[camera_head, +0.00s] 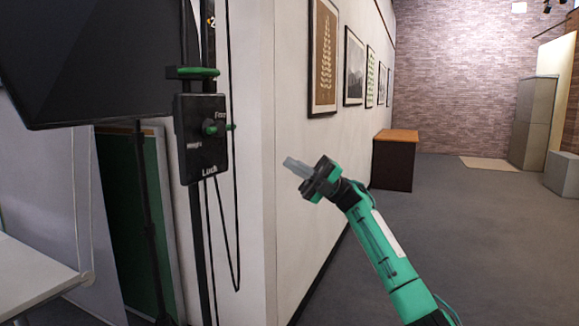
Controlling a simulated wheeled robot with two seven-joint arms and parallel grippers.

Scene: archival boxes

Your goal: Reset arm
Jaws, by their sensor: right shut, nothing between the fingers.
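My right arm reaches up from the bottom right of the head view, green with black joints. My right gripper (292,164) is at its end, with its grey fingers pointing to the upper left. The fingers are shut with nothing between them. The gripper is in front of the white wall and appears apart from it. My left gripper is not in view. No archival boxes can be made out for certain.
A black control box (201,138) with green knobs hangs on a dark pole at the left, near a black screen (95,60). A white table (35,275) is at lower left. A brown cabinet (393,165) stands along the picture wall. Grey floor at right is open.

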